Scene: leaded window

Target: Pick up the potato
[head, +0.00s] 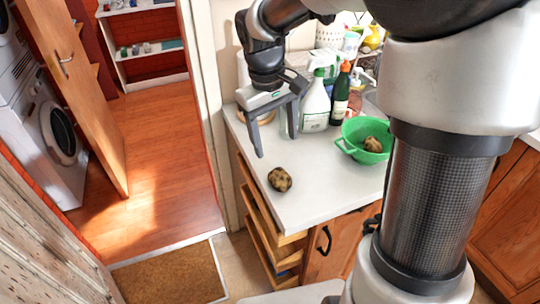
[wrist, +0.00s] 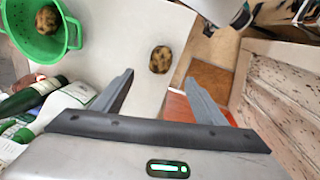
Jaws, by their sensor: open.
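A brown, mottled potato (head: 279,179) lies on the white counter near its left front edge. In the wrist view the potato (wrist: 160,60) is ahead of the fingertips, a little above the gap between them. A second potato-like item (head: 372,145) sits inside the green colander (head: 350,128); it also shows in the wrist view (wrist: 48,19). My gripper (head: 277,143) is open and empty, above the counter and behind the lone potato, with its fingers apart and not touching it.
White spray bottles (head: 315,105) and a dark green bottle (head: 340,95) stand behind the gripper on the counter (head: 315,195). Open drawers (head: 262,215) lie below the left edge. The counter's front part around the lone potato is clear.

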